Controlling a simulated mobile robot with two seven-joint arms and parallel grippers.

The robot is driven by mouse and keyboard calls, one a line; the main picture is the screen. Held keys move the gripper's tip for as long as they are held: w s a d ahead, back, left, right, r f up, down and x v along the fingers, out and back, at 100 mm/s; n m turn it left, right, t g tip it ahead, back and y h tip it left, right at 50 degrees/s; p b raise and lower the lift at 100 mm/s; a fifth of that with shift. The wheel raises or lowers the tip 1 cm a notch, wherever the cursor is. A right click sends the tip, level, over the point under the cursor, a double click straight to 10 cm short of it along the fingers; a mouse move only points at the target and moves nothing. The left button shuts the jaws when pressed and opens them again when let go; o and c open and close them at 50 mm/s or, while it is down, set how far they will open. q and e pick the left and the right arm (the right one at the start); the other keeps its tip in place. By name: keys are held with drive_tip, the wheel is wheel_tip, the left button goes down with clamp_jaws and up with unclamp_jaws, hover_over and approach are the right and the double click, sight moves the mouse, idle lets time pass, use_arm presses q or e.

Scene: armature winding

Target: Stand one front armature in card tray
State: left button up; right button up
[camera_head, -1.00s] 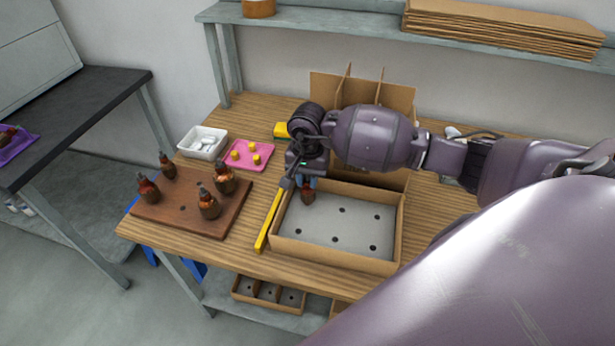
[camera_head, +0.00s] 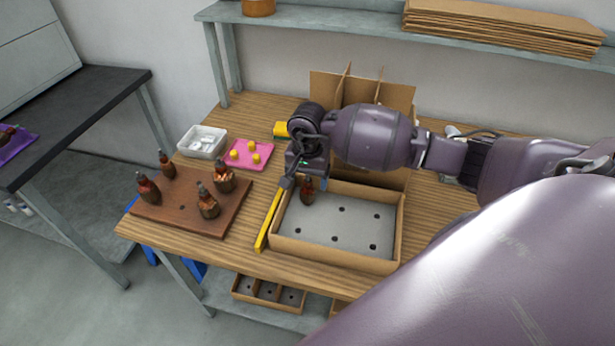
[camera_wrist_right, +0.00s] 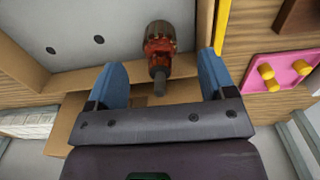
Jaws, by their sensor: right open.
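The card tray (camera_head: 334,260) stands on the wooden bench, its grey base marked with several dark holes. One armature (camera_head: 308,192) stands upright in the tray's far left corner; it also shows in the right wrist view (camera_wrist_right: 159,52). My right gripper (camera_wrist_right: 160,82) is open, its blue fingers apart on either side of the armature's shaft and not touching it. In the head view that gripper is above the tray's far left corner, partly hidden by its own wrist. Several armatures, such as the front one (camera_head: 208,203), stand on the brown wooden board (camera_head: 178,226). My left gripper is not in view.
A yellow bar (camera_head: 267,222) lies along the tray's left side. A pink tray (camera_head: 250,164) with yellow pieces and a white bin (camera_head: 203,142) stand at the back left. Upright cardboard dividers (camera_head: 345,88) stand behind the tray. The rest of the tray's base is clear.

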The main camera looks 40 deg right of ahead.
drive_tip(key=shift+r, duration=0.1)
idle(0.5)
drive_tip(key=shift+r, duration=0.4)
drive_tip(key=shift+r+p, duration=0.7)
drive_tip(key=shift+r, duration=0.3)
drive_tip(key=shift+r+p, duration=0.45)
drive_tip(key=shift+r, duration=0.55)
drive_tip(key=shift+r+p, duration=1.05)
drive_tip(key=shift+r, duration=1.45)
drive_tip(key=o, duration=0.4)
drive_tip(key=shift+o, duration=0.2)
